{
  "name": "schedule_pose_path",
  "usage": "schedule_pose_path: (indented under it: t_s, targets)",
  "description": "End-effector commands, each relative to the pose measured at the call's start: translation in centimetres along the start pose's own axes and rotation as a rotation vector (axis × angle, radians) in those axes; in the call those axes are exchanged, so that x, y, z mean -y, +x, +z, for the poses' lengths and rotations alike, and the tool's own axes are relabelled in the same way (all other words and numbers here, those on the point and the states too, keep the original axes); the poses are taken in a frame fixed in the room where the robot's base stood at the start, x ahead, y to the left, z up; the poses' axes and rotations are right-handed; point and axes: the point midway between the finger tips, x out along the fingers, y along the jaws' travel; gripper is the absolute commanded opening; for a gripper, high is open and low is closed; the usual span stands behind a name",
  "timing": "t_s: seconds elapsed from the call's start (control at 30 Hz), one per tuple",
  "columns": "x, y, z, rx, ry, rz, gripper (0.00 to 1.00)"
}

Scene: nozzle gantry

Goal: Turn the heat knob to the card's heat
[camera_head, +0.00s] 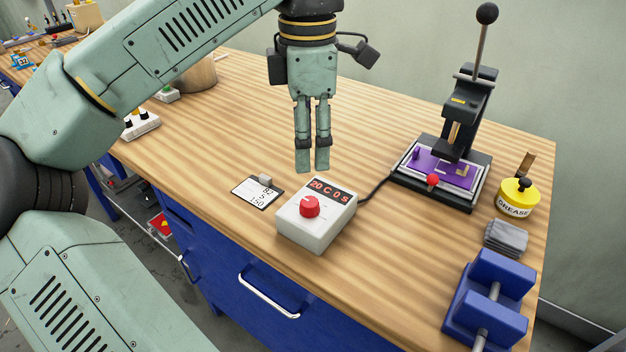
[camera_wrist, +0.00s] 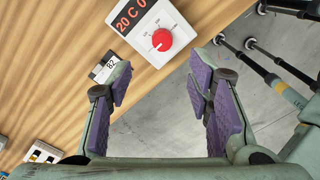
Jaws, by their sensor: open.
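The heat knob (camera_head: 310,206) is red and sits on top of a white control box (camera_head: 318,236) near the table's front edge. It also shows in the wrist view (camera_wrist: 162,39), with a white pointer mark and small scale marks around it. The box's display (camera_head: 332,189) reads "20C 0s" in red. A card (camera_head: 257,192) with a grey clip lies left of the box and reads 82, 5 and 150 in handwriting-like lines. My gripper (camera_head: 312,171) points down above and behind the box, open and empty, apart from the knob.
A black lever press (camera_head: 458,165) with a purple plate stands right, cabled to the box. A yellow grease tin (camera_head: 515,197), a grey cloth stack (camera_head: 506,238) and a blue vise (camera_head: 489,297) line the right edge.

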Motion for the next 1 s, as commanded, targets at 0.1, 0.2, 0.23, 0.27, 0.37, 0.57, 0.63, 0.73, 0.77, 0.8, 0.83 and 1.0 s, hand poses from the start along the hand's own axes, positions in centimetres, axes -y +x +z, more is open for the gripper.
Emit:
schedule_pose_path:
  t_s: [0.1,0.2,0.23,0.27,0.37,0.57,0.63,0.73,0.77,0.8,0.83,1.0]
  targets:
    - [0.0,1.4,-0.1,-0.002,0.003,-0.004,0.47]
    - [0.1,3.1,0.0,0.001,0.005,-0.004,0.47]
    - [0.1,3.7,0.0,0.001,0.006,-0.006,0.47]
    - [0.1,4.2,0.1,0.002,0.005,-0.006,0.47]
    - [0.1,6.1,0.1,0.002,0.005,-0.004,0.47]
    - [0.1,9.1,0.1,0.001,0.002,-0.002,0.47]
    - [0.1,9.7,0.1,0.002,0.002,-0.003,0.47]
    - [0.1,10.3,0.1,0.002,0.002,-0.001,0.47]
    - [0.1,10.4,0.1,0.002,0.003,-0.001,0.47]
    - [0.1,10.5,0.1,0.002,0.003,-0.001,0.47]
    - [0.1,10.5,0.1,0.002,0.003,-0.001,0.47]
    - [0.1,10.5,0.1,0.002,0.003,-0.001,0.47]
